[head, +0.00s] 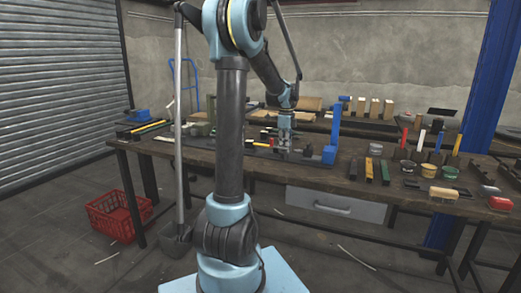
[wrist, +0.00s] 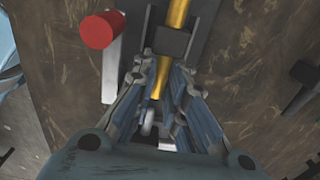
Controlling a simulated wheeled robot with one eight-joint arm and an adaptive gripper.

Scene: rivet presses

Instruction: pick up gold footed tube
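In the wrist view a gold tube (wrist: 161,72) runs down the picture. A dark block (wrist: 173,41) crosses it, and more gold shows above that block; I take this as the gold footed tube. In the head view my gripper (head: 284,143) points down, low over the workbench; the tube cannot be made out there.
A red-capped white piece (wrist: 98,31) stands just left of the gripper in the wrist view. On the workbench (head: 330,178), a tall blue post (head: 335,127) stands right of the gripper. Several colored blocks and rods stand farther right. A red crate (head: 118,215) is on the floor.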

